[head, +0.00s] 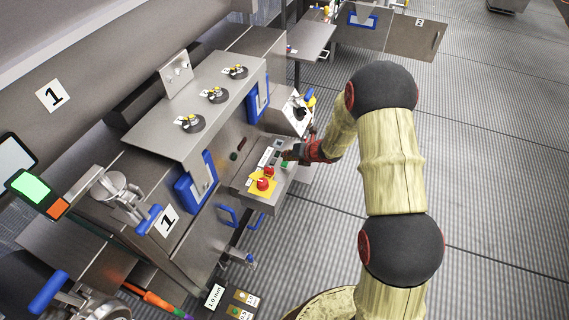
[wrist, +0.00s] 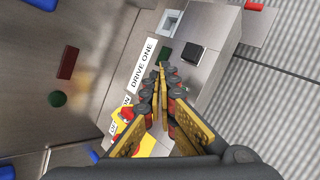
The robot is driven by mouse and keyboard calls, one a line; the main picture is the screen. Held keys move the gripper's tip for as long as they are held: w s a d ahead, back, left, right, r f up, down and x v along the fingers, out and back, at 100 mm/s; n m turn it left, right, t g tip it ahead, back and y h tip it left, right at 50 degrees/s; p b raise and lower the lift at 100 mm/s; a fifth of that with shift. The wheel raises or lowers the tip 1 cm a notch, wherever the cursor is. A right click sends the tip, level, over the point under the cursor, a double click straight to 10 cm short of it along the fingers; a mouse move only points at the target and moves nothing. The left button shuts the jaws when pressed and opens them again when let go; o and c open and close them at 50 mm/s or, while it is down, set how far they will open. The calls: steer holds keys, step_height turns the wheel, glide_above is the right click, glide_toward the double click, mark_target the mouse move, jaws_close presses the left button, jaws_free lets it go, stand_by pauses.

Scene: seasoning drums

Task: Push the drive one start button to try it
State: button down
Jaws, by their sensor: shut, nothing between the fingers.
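The label DRIVE ONE (wrist: 145,65) lies on a grey control panel in the wrist view. A dark green button (wrist: 165,53) shows beside the label, just past my fingertips, and a green button (head: 284,164) shows on the panel in the head view. My gripper (head: 291,154) is shut and empty, low over the panel. In the wrist view its fingertips (wrist: 162,66) point at the panel close to the green button, partly covering that area. I cannot tell whether they touch it.
A red mushroom button (head: 263,184) on a yellow plate sits at the panel's near end; it also shows in the wrist view (wrist: 127,114). A black square part (wrist: 192,55) is right of the fingertips. Blue handles (head: 228,214) stick out below the panel. Floor at right is clear.

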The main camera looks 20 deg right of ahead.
steer(key=shift+f, duration=0.1)
steer(key=shift+f+b, duration=0.3)
steer(key=shift+f+b, duration=0.35)
steer(key=shift+f, duration=0.15)
stand_by(0.7)
stand_by(0.3)
steer(key=shift+r+p, duration=0.75)
steer(key=shift+r, duration=0.15)
steer(key=shift+r, duration=0.1)
step_height(320, 180, up, 5)
steer(key=p, duration=0.4)
